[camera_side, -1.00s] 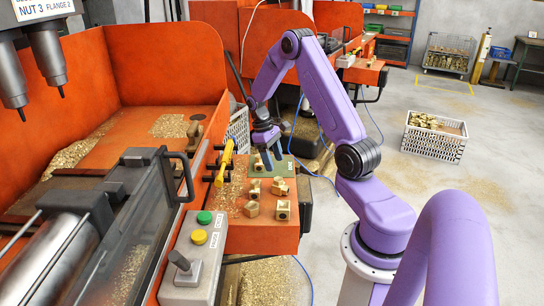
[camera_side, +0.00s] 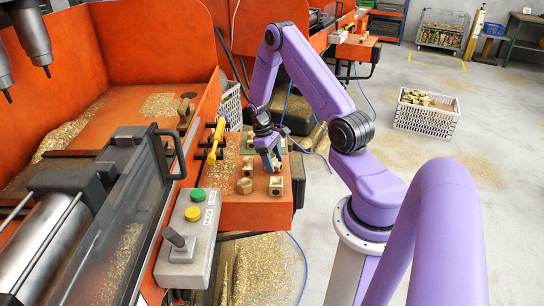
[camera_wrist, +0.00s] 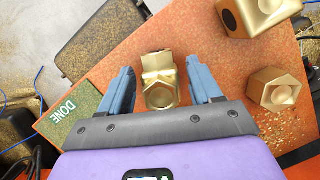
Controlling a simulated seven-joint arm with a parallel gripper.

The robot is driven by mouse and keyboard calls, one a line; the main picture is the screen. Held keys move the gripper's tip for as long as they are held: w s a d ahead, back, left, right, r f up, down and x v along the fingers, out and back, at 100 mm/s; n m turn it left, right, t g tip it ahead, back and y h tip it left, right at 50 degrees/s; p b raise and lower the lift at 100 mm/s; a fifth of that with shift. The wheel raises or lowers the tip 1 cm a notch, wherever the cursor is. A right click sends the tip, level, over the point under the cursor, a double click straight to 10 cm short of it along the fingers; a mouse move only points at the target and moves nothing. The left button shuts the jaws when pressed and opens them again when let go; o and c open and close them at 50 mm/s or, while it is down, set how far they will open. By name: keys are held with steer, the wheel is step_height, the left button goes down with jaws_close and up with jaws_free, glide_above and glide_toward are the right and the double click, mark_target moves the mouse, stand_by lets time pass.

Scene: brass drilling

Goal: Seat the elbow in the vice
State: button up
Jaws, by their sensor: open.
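My gripper (camera_side: 272,163) is low over the orange shelf among the brass elbows. In the wrist view my gripper (camera_wrist: 164,83) is open, with its two blue fingers on either side of one brass elbow (camera_wrist: 160,93). Gaps show between it and both fingers. In the side view that elbow is largely hidden by the gripper. The wrist view also shows two elbows (camera_wrist: 274,90) (camera_wrist: 262,14) to the right. I cannot clearly make out the vice jaws.
A green mat (camera_wrist: 72,110) marked DONE lies left of the gripper in the wrist view. A yellow-handled tool (camera_side: 217,137) stands at the shelf's left. A control box (camera_side: 194,222) and the machine's clear guard (camera_side: 140,225) are nearer. A crate of parts (camera_side: 425,118) stands on the floor.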

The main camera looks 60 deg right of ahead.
mark_target(273, 156)
jaws_close()
steer(key=shift+r, duration=3.5)
steer(key=shift+w, duration=0.1)
steer(key=w+a+r, duration=0.2)
steer(key=a+r, duration=0.1)
steer(key=a, duration=0.6)
steer(key=w+a+r, duration=0.2)
steer(key=a+r, duration=0.2)
steer(key=a, duration=0.5)
steer(key=w+a+r, duration=0.2)
steer(key=a+r, duration=0.1)
steer(key=a, duration=0.6)
steer(key=shift+r, duration=0.4)
steer(key=shift+w+d, duration=0.1)
